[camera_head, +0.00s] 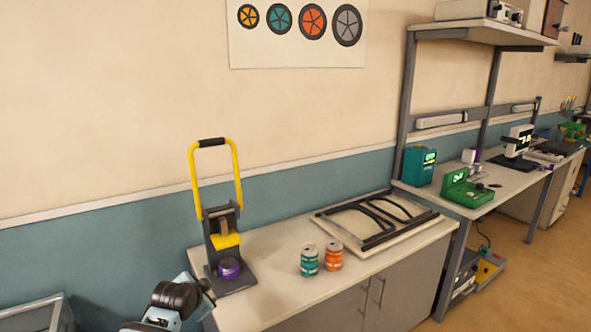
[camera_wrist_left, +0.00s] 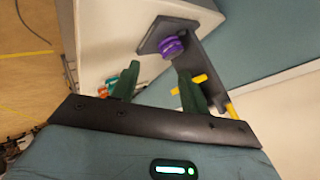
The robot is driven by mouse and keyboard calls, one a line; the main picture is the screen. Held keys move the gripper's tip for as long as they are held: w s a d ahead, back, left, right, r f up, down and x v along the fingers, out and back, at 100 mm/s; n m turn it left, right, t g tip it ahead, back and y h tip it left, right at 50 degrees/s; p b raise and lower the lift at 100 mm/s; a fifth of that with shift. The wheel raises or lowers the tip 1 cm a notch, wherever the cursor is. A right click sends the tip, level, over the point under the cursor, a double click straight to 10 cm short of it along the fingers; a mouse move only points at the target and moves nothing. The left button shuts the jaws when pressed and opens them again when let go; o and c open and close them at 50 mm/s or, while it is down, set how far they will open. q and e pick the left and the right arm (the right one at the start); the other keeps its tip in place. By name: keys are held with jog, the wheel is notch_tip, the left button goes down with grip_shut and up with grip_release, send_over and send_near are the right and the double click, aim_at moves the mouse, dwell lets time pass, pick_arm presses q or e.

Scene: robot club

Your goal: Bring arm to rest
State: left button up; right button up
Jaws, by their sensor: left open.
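My left arm (camera_head: 172,300) comes in at the bottom left of the head view, in front of the counter's left end. My left gripper (camera_wrist_left: 158,82) shows in the left wrist view with its two dark green fingers apart and nothing between them. Beyond the fingers is a black press (camera_head: 226,250) with a yellow handle, standing on the counter. A purple round piece (camera_head: 229,268) sits on the press base, and it also shows in the left wrist view (camera_wrist_left: 172,46). The gripper is apart from the press. My right gripper is not in view.
A teal can (camera_head: 309,262) and an orange can (camera_head: 334,256) stand upright on the white counter (camera_head: 270,309), right of the press. A black frame on a board (camera_head: 375,222) lies behind them. A workbench (camera_head: 515,182) with devices stands further right.

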pick_arm(q)
jog(key=s+d+f+n, duration=0.1)
jog(key=s+f+n, duration=0.1)
jog(key=s+f, duration=0.8)
jog(key=s+d+f+n, duration=0.1)
jog(key=s+f+n, duration=0.1)
jog(key=s+f, duration=0.85)
jog(key=s+d+r+n+h, duration=0.1)
jog(key=s+n, duration=0.2)
jog(key=s, duration=2.1)
jog(key=shift+s+d+r+h, duration=0.15)
jog(key=shift+s+d+h, duration=0.15)
jog(key=shift+s+h, duration=0.1)
